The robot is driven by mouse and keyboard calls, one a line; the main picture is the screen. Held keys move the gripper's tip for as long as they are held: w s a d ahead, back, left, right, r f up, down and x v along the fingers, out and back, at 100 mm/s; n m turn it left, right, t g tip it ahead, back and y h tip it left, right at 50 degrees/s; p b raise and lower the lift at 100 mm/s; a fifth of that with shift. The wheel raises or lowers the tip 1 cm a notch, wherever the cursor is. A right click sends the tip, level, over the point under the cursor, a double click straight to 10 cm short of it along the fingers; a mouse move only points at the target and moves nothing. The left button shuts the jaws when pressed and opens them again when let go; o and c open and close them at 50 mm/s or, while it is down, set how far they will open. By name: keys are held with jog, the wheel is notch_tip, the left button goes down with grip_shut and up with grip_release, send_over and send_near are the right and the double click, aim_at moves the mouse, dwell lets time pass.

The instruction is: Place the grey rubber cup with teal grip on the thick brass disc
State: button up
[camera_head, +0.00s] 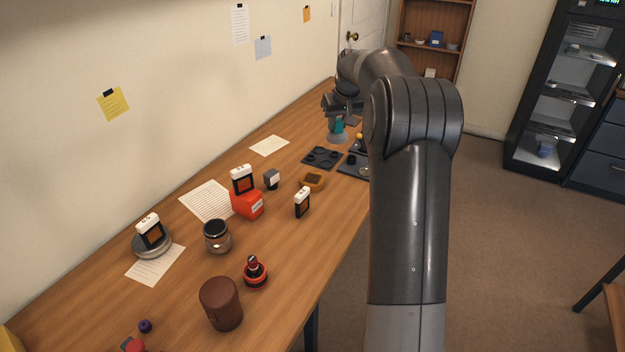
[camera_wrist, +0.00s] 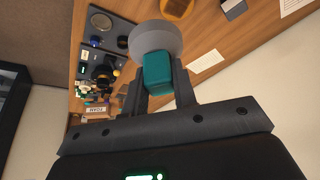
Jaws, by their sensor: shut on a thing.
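My gripper (camera_head: 338,112) is over the far end of the table and shut on the grey rubber cup with teal grip (camera_head: 338,136). In the wrist view, the teal block (camera_wrist: 157,73) is between my gripper's fingers (camera_wrist: 158,88), and the round grey cup (camera_wrist: 155,38) is beyond the fingertips. The cup is held above the table, apart from the dark tray. A pale brassy round piece (camera_wrist: 101,21) lies on the dark tray (camera_wrist: 122,32); I cannot tell for sure that it is the thick brass disc. My arm hides part of the tray in the head view.
A dark pad with round pits (camera_head: 323,158) and an amber dish (camera_head: 312,181) are near the cup. A red block (camera_head: 246,204), a jar (camera_head: 217,237) and a brown cup (camera_head: 221,303) stand nearer. Small parts crowd the tray's far side. Bare wood lies between the objects.

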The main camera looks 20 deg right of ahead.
jog(key=shift+s+d+f, duration=0.3)
jog(key=shift+d, duration=0.2)
jog(key=shift+s+d+f, duration=0.25)
jog(key=shift+s+d, duration=0.05)
jog(key=shift+d, duration=0.15)
notch_tip(320, 180, down, 8)
jog(key=r, duration=0.1)
send_over(308, 183)
notch_tip(308, 183, down, 8)
jog(key=shift+f, duration=1.95)
jog(key=shift+f, duration=0.1)
jog(key=o, duration=1)
